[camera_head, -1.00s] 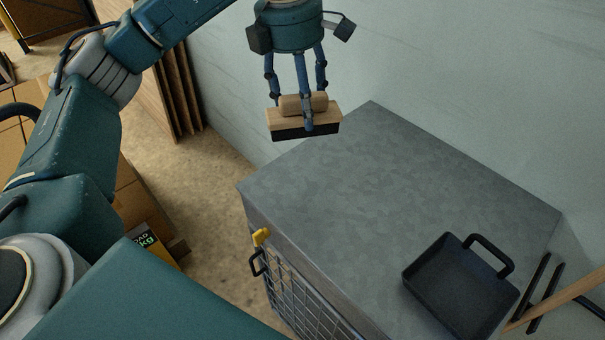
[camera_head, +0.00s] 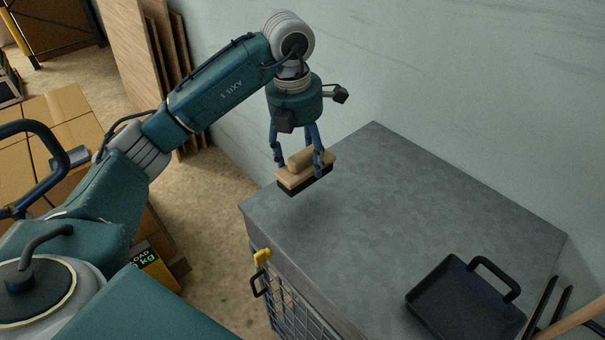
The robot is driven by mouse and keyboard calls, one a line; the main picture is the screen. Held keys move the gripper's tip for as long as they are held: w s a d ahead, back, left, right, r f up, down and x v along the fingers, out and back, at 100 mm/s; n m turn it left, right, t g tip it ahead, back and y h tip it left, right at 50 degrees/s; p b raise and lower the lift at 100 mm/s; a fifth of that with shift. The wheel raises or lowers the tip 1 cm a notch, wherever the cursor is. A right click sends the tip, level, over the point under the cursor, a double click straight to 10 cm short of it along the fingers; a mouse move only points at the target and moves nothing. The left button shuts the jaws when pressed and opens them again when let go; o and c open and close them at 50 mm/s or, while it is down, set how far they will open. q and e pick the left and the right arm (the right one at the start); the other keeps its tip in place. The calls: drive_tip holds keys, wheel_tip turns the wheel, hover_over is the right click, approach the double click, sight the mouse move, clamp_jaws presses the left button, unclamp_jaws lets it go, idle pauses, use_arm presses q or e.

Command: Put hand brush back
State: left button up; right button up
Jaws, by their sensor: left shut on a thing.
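The hand brush (camera_head: 308,176) has a light wooden body and handle with dark bristles facing down. My left gripper (camera_head: 301,160) is shut on its handle and holds it over the back left part of the grey cabinet top (camera_head: 400,205). The brush looks level and a little above the surface; the exact gap is hard to tell. My right gripper is not in view.
A black dustpan-like tray (camera_head: 465,300) with a raised handle lies on the cabinet top at the front right. Dark prongs and a wooden handle (camera_head: 575,318) show at the right edge. A wall stands behind. The middle of the top is clear.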

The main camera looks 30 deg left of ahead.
sight(302, 172)
use_arm(q)
wheel_tip(302, 172, down, 5)
drive_tip(key=shift+r+p, duration=0.1)
drive_tip(key=shift+p, duration=0.45)
drive_tip(key=shift+f, duration=0.55)
drive_tip(key=shift+f, duration=0.1)
drive_tip(key=o, duration=1.1)
